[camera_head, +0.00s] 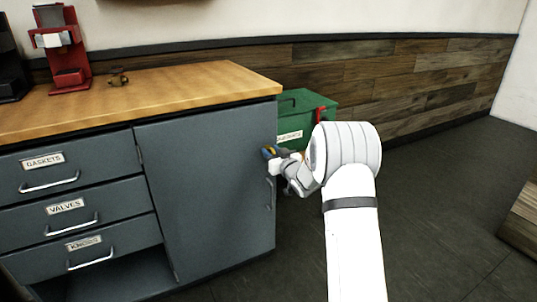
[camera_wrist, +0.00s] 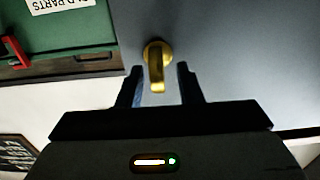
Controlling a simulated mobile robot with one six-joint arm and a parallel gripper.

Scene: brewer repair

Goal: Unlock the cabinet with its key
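The grey-blue cabinet door (camera_head: 205,190) is closed, with a vertical handle (camera_head: 270,193) near its right edge. My gripper (camera_head: 270,153) is at the door's upper right edge, above the handle. In the wrist view a brass piece (camera_wrist: 157,62) with a round base and a flat tab is on the grey-blue surface; it looks like the key in its lock, though its shape is partly unclear. My gripper (camera_wrist: 159,78) has its two dark fingers apart, one on each side of the tab, with visible gaps. The head view does not show the brass piece clearly.
A green bin (camera_head: 300,105) with a red handle stands behind the cabinet's right side. Labelled drawers (camera_head: 75,205) are on the left. A red brewer (camera_head: 64,50) and a small dark item (camera_head: 119,78) stand on the wooden top.

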